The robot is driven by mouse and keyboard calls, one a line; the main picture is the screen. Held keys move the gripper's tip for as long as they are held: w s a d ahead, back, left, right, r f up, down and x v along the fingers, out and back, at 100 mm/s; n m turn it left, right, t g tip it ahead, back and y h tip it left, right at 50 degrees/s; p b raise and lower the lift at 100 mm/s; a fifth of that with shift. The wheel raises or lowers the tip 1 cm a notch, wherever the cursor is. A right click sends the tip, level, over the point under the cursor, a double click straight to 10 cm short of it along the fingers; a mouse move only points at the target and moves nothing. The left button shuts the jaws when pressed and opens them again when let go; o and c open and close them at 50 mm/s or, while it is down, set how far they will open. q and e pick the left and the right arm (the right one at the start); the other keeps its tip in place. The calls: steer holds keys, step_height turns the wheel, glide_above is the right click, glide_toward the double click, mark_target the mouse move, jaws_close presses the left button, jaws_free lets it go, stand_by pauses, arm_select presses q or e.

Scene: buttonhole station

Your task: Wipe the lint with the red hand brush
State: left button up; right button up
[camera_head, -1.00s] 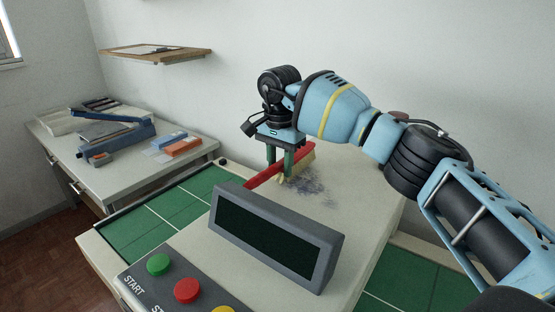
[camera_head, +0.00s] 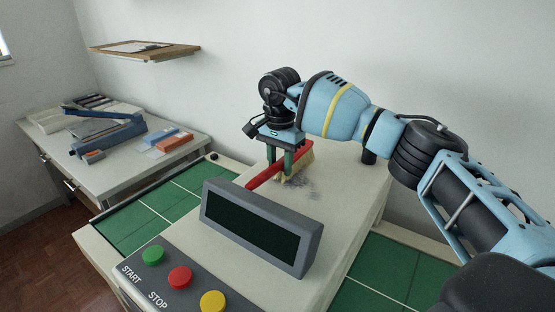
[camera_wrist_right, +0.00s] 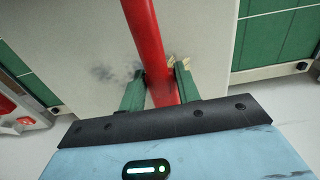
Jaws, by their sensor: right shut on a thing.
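The red hand brush (camera_head: 265,177) has a red handle and pale yellow bristles. My right gripper (camera_head: 288,164) is shut on its handle, and the bristles rest on or just above the light top of the machine. The handle also runs up through the right wrist view (camera_wrist_right: 144,35), between the green fingers (camera_wrist_right: 160,80). A dark grey smudge of lint (camera_head: 307,188) lies on the top, right of and in front of the bristles. The lint also shows as a faint smudge in the right wrist view (camera_wrist_right: 105,73). My left gripper is not in view.
A grey display box (camera_head: 260,228) stands in front of the brush, with a button panel (camera_head: 165,290) nearer still. Green mats (camera_head: 150,215) lie on both sides of the machine. A side table (camera_head: 180,160) at left holds tools. A wall shelf (camera_head: 145,52) hangs above it.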

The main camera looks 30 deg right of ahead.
steer(key=shift+s+d+r+p, duration=0.15)
steer(key=shift+s+d+p, duration=0.15)
steer(key=shift+s, duration=0.4)
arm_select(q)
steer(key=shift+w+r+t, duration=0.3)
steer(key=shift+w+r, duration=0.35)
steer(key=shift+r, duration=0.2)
arm_select(e)
steer(key=shift+s+d, duration=0.1)
steer(key=shift+s+d, duration=0.35)
steer(key=shift+s, duration=0.35)
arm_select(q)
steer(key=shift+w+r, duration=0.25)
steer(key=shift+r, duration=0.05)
arm_select(e)
steer(key=shift+s+d, duration=0.4)
steer(key=shift+s, duration=0.4)
steer(key=shift+f, duration=0.2)
steer(key=shift+s+d, duration=0.4)
steer(key=shift+s, duration=0.4)
steer(key=shift+s+d, duration=0.4)
steer(key=shift+s, duration=0.35)
steer(key=shift+s+d, duration=0.4)
steer(key=shift+s, duration=0.35)
steer(key=shift+s+d, duration=0.4)
steer(key=shift+s, duration=0.35)
